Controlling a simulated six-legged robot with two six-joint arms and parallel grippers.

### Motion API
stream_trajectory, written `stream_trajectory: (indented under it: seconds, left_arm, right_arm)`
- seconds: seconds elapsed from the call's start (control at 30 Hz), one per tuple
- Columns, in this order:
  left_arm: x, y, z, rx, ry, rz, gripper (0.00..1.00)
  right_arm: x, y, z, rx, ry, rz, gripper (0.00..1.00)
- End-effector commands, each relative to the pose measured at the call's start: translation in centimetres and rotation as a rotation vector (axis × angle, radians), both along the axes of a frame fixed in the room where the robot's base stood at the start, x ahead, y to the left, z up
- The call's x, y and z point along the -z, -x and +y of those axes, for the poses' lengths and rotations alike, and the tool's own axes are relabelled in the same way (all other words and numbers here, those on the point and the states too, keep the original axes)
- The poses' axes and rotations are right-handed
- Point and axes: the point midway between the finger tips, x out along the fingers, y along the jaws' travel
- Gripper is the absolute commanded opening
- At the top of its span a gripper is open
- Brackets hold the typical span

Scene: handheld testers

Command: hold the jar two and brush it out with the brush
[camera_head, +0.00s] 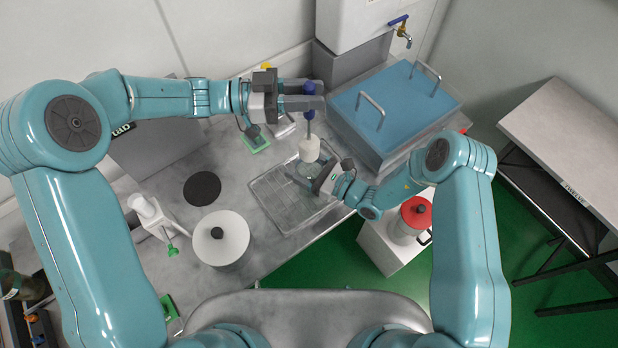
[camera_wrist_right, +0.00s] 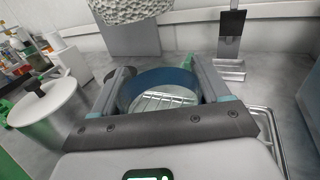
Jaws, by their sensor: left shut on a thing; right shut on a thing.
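My left gripper (camera_head: 312,95) is shut on the blue handle of the brush (camera_head: 309,149), which hangs upright with its white bristle head down. The bristle head (camera_wrist_right: 135,10) shows at the top of the right wrist view, above the jar and apart from it. My right gripper (camera_head: 314,178) is shut on the clear glass jar (camera_head: 303,170), just below the brush head in the head view. In the right wrist view the jar's bluish rim (camera_wrist_right: 160,76) sits between the two fingers, mouth open. The jar's lower part is mostly hidden. I cannot read any label on it.
A wire rack tray (camera_head: 268,196) lies under the jar. A white lidded pot (camera_head: 221,240) and a black disc (camera_head: 202,188) are to its left. A blue-lidded bath (camera_head: 400,100) stands at the right, below a tap (camera_head: 402,32). A red-lidded container (camera_head: 416,212) stands lower right.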

Motion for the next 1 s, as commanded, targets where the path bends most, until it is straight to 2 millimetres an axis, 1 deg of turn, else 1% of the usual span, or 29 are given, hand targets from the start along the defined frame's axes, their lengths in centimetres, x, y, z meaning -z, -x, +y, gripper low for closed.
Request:
stream_trajectory:
  seconds: [0.1,0.13,0.2,0.43,0.57,0.9,1.0]
  left_arm:
    - [0.0,0.0,0.0,0.0,0.0,0.0,0.0]
    - [0.0,0.0,0.0,0.0,0.0,0.0,0.0]
    - [0.0,0.0,0.0,0.0,0.0,0.0,0.0]
    - [0.0,0.0,0.0,0.0,0.0,0.0,0.0]
    - [0.0,0.0,0.0,0.0,0.0,0.0,0.0]
    - [0.0,0.0,0.0,0.0,0.0,0.0,0.0]
    - [0.0,0.0,0.0,0.0,0.0,0.0,0.0]
  right_arm:
    - [0.0,0.0,0.0,0.0,0.001,0.001,0.38]
    - [0.0,0.0,0.0,0.0,0.001,0.001,0.82]
    - [0.0,0.0,0.0,0.0,0.001,0.001,1.0]
    - [0.0,0.0,-0.1,0.0,0.0,0.0,1.0]
    - [0.0,0.5,-1.1,0.003,0.0,0.002,1.0]
    - [0.0,4.4,-7.6,0.005,0.001,0.003,1.0]
    - [0.1,5.3,-9.0,0.004,0.001,0.002,1.0]
